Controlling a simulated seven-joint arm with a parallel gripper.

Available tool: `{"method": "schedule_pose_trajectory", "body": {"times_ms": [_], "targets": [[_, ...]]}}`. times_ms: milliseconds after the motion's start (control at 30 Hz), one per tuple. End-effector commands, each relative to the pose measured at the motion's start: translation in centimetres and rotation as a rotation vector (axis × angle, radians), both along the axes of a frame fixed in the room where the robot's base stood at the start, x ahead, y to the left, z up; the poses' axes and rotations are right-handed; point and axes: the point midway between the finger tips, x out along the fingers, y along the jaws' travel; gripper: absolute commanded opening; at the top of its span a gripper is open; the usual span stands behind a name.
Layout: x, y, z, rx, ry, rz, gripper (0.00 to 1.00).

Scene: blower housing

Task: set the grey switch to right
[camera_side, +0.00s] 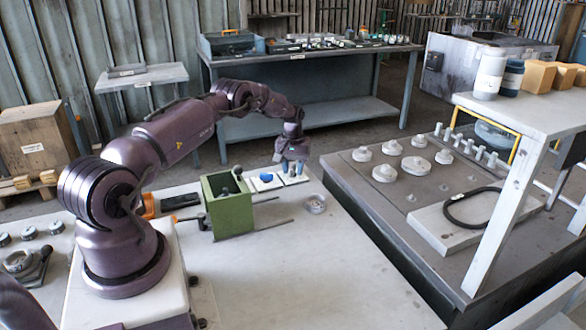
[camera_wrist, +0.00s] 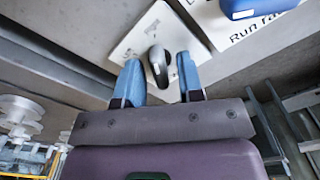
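The grey switch (camera_wrist: 158,66) is a dark grey rounded lever on a white plate (camera_wrist: 128,48) in the wrist view. A small pale mark shows on its end. My gripper (camera_wrist: 160,78) has blue fingers, one on each side of the lever. They are apart, with a narrow gap to the lever on either side, and hold nothing. In the side view my gripper (camera_side: 292,166) is low over the white plate at the table's back edge. It hides most of the grey switch there, so I cannot tell the lever's set position.
A blue switch (camera_wrist: 255,8) sits on a neighbouring white plate labelled "Run ra...", partly cut off; it also shows in the side view (camera_side: 266,177). A green box (camera_side: 228,207) stands close by on the left. The front table area is bare.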

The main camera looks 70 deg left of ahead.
Motion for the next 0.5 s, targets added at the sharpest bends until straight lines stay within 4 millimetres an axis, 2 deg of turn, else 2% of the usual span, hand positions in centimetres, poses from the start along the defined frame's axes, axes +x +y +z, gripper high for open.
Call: {"method": "schedule_pose_trajectory", "body": {"times_ms": [267,500], "targets": [[-0.1,-0.1,-0.1,-0.002,0.003,0.001,0.34],[0.0,-0.1,1.7,-0.002,0.001,0.001,0.34]]}}
